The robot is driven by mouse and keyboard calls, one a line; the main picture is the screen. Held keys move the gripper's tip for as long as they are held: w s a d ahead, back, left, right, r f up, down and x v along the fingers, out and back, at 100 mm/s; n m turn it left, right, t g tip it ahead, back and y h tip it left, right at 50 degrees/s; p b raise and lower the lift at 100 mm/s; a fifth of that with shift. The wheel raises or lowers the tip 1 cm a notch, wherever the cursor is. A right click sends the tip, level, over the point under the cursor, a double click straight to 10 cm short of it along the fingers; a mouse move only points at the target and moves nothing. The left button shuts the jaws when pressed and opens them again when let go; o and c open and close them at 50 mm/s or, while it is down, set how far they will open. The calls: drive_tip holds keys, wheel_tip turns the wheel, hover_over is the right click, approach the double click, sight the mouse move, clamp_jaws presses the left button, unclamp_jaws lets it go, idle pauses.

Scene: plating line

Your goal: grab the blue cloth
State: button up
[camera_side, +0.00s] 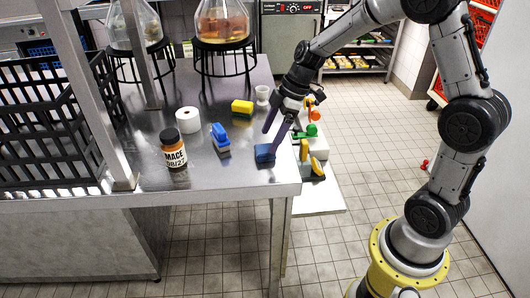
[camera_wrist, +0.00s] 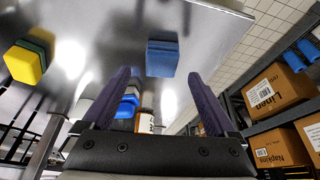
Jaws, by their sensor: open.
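The blue cloth (camera_side: 264,153) is a small folded stack lying on the steel table near its front right corner. In the wrist view the cloth (camera_wrist: 162,58) lies beyond the fingertips and between their lines. My gripper (camera_side: 270,142) points down over the table by the cloth, with its two dark purple fingers spread. In the side view one fingertip overlaps the cloth's right edge; I cannot tell whether it touches. In the wrist view my gripper (camera_wrist: 159,74) is open, with nothing between the fingers.
A black crate (camera_side: 60,120) is at left. Shelves with boxes (camera_wrist: 278,90) show in the wrist view.

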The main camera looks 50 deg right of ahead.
sight(266, 148)
drive_tip(key=x, duration=0.4)
drive_tip(key=shift+s, duration=0.15)
drive_tip(key=c, duration=1.4)
drive_tip(key=shift+c, duration=0.2)
